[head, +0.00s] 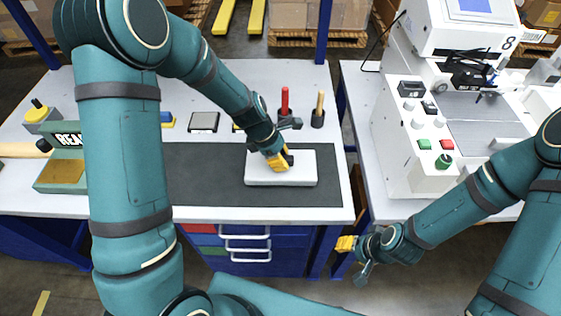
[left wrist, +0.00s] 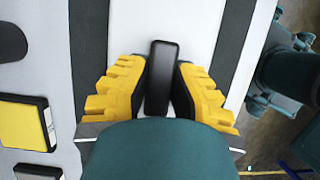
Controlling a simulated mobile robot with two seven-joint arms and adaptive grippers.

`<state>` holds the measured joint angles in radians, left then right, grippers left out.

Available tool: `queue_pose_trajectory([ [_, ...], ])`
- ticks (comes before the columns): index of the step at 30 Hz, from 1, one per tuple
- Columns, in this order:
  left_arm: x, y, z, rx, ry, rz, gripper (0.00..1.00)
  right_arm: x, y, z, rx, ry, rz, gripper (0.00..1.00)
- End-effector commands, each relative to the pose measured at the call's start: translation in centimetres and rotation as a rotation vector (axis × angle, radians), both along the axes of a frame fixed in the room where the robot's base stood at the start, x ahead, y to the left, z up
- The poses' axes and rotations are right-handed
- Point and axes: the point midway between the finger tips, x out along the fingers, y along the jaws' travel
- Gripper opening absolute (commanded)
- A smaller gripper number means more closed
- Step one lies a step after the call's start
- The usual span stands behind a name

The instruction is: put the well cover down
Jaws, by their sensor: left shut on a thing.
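The well cover (head: 300,174), a white slab with a black upright grip, is over the dark mat on the left bench. My left gripper (head: 280,161) is shut on its black grip from above. In the left wrist view the black grip (left wrist: 162,75) stands between the yellow fingers (left wrist: 160,92), with the white slab (left wrist: 182,22) around it. I cannot tell whether the slab touches the mat. My right gripper (head: 346,243) hangs empty in front of the gap between the benches; its finger opening is too small to judge.
The dark mat (head: 210,190) has bare room left of the cover. Behind the cover stand a red-handled tool (head: 285,100) and a wooden-handled tool (head: 320,103) in dark holders. A white machine (head: 420,130) stands on the right bench. A green box (head: 62,170) is at the left.

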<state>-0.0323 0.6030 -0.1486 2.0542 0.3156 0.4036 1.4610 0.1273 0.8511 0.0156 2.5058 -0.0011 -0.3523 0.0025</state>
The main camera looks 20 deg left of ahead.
Motion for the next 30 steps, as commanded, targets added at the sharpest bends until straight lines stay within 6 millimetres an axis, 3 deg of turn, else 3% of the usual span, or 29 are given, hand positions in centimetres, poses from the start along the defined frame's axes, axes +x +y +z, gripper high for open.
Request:
queue_pose_trajectory([
  [2, 0.0, 0.1, -0.9, 0.000, 0.001, 0.002, 0.00, 0.1, 0.0, -0.4, 0.000, -0.002, -0.001, 0.47],
  [13, 0.0, 0.0, -1.1, 0.000, 0.000, 0.000, 0.00, 0.1, 0.0, -0.5, 0.000, -0.003, -0.001, 0.47],
  [14, 0.0, 0.0, -1.1, 0.000, 0.000, 0.000, 0.34, 0.1, 0.0, -0.4, 0.000, -0.003, -0.001, 0.47],
  [15, 0.0, 0.0, -1.0, 0.000, 0.000, 0.000, 0.44, 0.1, 0.0, -0.4, 0.000, -0.003, -0.001, 0.47],
  [25, 0.0, 0.0, -0.8, 0.000, -0.001, -0.001, 0.44, 0.1, 0.0, -0.3, 0.000, -0.002, -0.001, 0.47],
  [30, -0.1, 0.6, 0.9, 0.001, -0.003, 0.000, 0.44, 0.0, 0.0, 0.4, 0.000, 0.000, 0.000, 0.47],
])
